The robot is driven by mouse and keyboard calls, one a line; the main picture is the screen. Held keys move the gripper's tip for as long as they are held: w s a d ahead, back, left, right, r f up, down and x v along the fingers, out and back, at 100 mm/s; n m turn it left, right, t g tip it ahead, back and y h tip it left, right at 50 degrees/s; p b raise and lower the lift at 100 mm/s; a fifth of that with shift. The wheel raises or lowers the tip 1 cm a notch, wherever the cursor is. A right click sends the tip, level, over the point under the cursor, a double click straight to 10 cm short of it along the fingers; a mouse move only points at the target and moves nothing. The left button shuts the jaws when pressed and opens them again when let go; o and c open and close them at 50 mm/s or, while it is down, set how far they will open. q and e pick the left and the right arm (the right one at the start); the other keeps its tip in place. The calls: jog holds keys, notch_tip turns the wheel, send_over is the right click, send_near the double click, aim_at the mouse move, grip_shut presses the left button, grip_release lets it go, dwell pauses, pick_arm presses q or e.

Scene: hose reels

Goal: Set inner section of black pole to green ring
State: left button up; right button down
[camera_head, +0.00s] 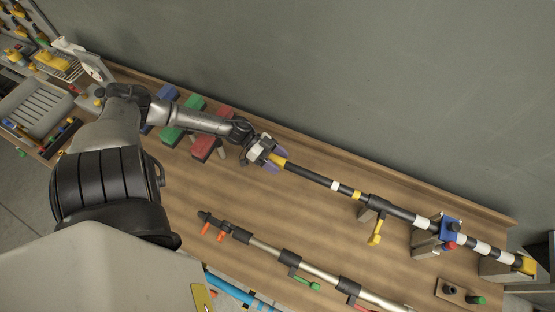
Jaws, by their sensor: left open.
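The long black pole (310,175) lies slantwise across the bench, with white and yellow bands along it. Its thin inner section runs up-left from a black clamp with a yellow lever (376,232). Its left end has a yellow tip (279,159). My left gripper (268,156), with purple fingertips, is open at this yellow tip, its fingers on either side of it. I cannot tell whether they touch. I cannot make out a green ring on the pole. My right gripper is not in view.
A second, silver and black pole (320,272) with a green lever lies in front. A blue clamp (450,228) and grey blocks support the black pole's right part. Bare bench lies between the poles.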

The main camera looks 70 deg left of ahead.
pick_arm(q)
jog(key=v, duration=0.7)
jog(key=shift+a+p, duration=0.2)
jog(key=shift+p, duration=0.1)
jog(key=shift+s, duration=0.1)
